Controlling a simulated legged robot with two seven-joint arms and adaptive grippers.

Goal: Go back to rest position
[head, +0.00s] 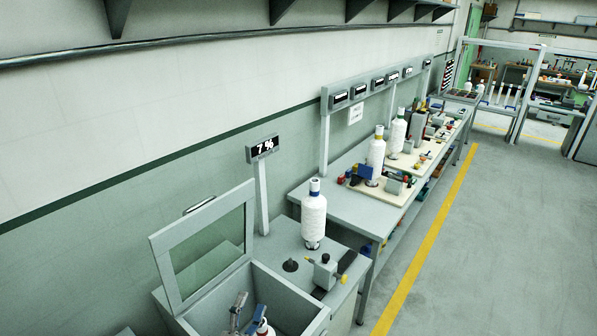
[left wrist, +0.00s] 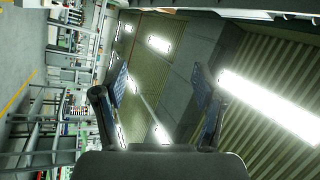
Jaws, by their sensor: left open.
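My left gripper (left wrist: 159,82) is open in the left wrist view, its two dark fingers apart with nothing between them. It points up toward the ceiling lights. The rest of the left arm is cut off at the bottom edge. My right gripper is in neither view.
An open box with a glazed lid (head: 205,246) stands close in front. Beyond it a white bottle (head: 313,215) stands on a grey bench (head: 270,245) by a "7 %" display (head: 263,148). More benches run along the wall. Right of the yellow line (head: 428,238) the floor is clear.

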